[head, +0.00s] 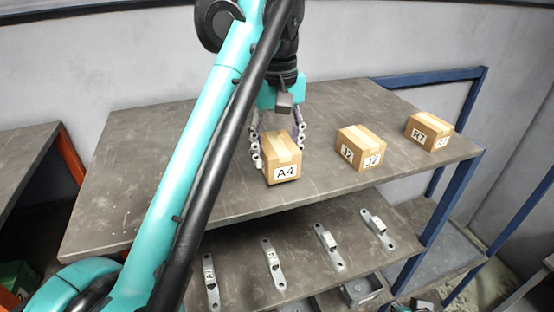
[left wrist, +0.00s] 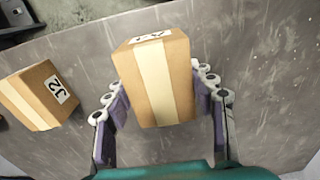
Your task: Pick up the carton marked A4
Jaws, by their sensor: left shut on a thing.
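The carton marked A4 (head: 283,160) is a small brown box with a pale tape strip and a white label, upright at the front of the upper shelf. My left gripper (head: 277,140) comes down from above and behind it, with a finger on each side. In the left wrist view the carton (left wrist: 155,80) sits between the two fingers of the left gripper (left wrist: 162,105), which is shut on it. The head view does not show clearly whether its base is off the shelf. My right gripper is not in view.
A carton marked J2 (head: 361,148) stands to the right, also in the left wrist view (left wrist: 38,97). Another carton (head: 429,131) stands farther right. Galvanized brackets (head: 328,247) lie on the lower shelf (head: 240,265). The upper shelf (head: 130,160) is clear at left.

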